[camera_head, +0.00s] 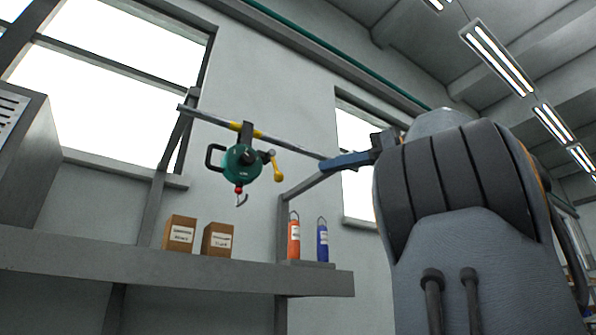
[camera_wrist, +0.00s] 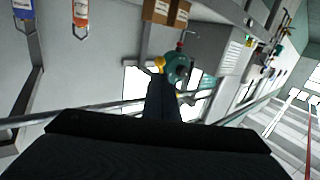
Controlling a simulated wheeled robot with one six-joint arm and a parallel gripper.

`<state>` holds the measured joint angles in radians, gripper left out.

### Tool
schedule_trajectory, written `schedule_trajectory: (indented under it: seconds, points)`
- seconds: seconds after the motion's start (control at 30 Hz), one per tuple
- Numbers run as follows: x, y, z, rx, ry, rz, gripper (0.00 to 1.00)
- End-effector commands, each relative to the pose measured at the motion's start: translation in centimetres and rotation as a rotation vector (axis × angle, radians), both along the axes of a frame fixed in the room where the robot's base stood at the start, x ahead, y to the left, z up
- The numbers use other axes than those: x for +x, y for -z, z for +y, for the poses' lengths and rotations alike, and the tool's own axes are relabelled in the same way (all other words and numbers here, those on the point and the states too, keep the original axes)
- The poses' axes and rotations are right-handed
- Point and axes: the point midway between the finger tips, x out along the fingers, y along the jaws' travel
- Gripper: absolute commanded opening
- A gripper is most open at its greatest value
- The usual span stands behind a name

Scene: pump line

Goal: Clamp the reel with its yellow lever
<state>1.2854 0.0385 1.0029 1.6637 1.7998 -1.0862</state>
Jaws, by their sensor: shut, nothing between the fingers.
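The green reel (camera_head: 241,161) hangs from a grey rail by a dark bracket, with a black handle on its left and a red ball and hook below. Its yellow lever (camera_head: 277,168) hangs down on the reel's right side. My gripper (camera_head: 326,164) is shut and empty, pointing left, to the right of the lever with a gap between them. The wrist view is upside down. There the reel (camera_wrist: 179,67) and the lever (camera_wrist: 159,63) show just beyond my fingertips (camera_wrist: 161,78), and the fingers hide part of the rail.
The rail (camera_head: 300,148) passes close to my gripper and has yellow bands by the reel. Below is a grey shelf (camera_head: 180,272) with two brown boxes (camera_head: 199,237), an orange cylinder (camera_head: 293,240) and a blue cylinder (camera_head: 322,243). The space between gripper and lever looks clear.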

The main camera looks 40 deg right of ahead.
Motion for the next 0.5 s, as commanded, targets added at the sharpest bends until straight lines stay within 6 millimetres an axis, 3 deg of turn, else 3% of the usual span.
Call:
schedule_trajectory:
  seconds: [0.3,0.5]
  points:
    - [4.9,0.0,3.1,0.002,-0.006,0.001,0.00]
    - [6.9,0.1,4.2,0.001,-0.003,0.000,0.00]
